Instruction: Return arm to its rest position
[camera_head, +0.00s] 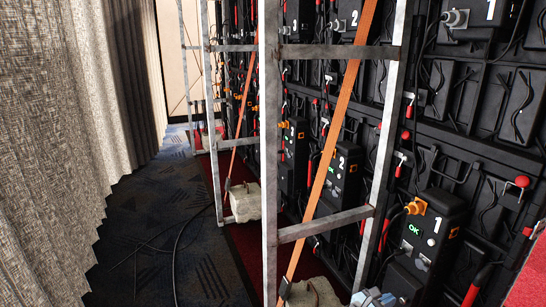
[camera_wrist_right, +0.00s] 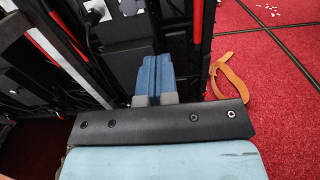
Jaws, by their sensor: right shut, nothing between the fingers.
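My right gripper (camera_head: 372,298) shows only in part at the bottom edge of the head view, low in front of the video wall's back. In the right wrist view my right gripper (camera_wrist_right: 155,78) has its two blue fingers together, with nothing between them. It points toward dark panels and frame parts; I cannot tell the exact gap to them. My left gripper is in neither view.
A metal support frame (camera_head: 269,150) stands close in front of black wall modules (camera_head: 432,235) with cables and red handles. An orange strap (camera_head: 330,155) slants across it. Curtains (camera_head: 60,130) hang at left. Dark carpet (camera_head: 165,225) lies between, with a loose cable. A strap (camera_wrist_right: 232,80) lies on red carpet (camera_wrist_right: 270,100).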

